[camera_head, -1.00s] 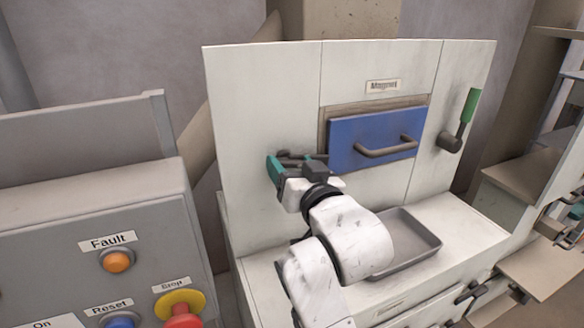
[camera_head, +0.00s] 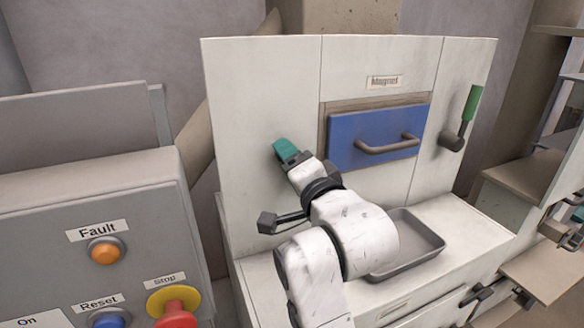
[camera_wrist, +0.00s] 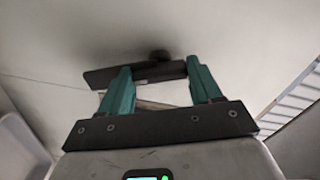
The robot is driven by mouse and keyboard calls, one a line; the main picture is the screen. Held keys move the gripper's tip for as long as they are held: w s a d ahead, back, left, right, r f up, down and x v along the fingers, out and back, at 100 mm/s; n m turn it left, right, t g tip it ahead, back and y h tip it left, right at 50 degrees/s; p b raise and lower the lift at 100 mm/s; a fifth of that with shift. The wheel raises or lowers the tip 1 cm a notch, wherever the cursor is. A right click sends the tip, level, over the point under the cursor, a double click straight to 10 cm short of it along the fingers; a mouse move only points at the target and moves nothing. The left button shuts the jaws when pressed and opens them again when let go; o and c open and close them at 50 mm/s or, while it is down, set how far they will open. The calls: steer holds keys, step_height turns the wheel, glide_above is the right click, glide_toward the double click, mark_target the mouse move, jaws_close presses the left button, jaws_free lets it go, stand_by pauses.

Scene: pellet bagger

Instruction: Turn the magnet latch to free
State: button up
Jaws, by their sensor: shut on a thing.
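The magnet latch (camera_wrist: 148,73) shows in the wrist view as a dark bar with a round pivot knob against the pale panel. It lies across the teal fingertips of my gripper (camera_wrist: 158,80), which is shut on it. In the head view my gripper (camera_head: 287,151) is at the panel, left of the blue magnet drawer (camera_head: 345,151). There the latch is mostly hidden behind the fingers and wrist, so its exact angle is unclear. The drawer sits in its opening under the "Magnet" label (camera_head: 384,82).
A lever with a green grip (camera_head: 471,103) stands upright right of the drawer. A grey tray (camera_head: 432,243) sits on the ledge below. A grey control box (camera_head: 150,215) with a fault lamp, reset button and red stop button is at front left.

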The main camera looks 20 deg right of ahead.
steer(key=m+b, duration=0.1)
steer(key=m, duration=0.3)
steer(key=shift+m, duration=0.3)
steer(key=shift+d+b, duration=0.1)
steer(key=shift+b, duration=0.2)
steer(key=o, duration=1.1)
steer(key=shift+c, duration=0.2)
steer(key=s+b, duration=0.1)
steer(key=s, duration=0.9)
steer(key=shift+s+b, duration=0.35)
steer(key=shift+s, duration=0.05)
steer(key=shift+f, duration=0.1)
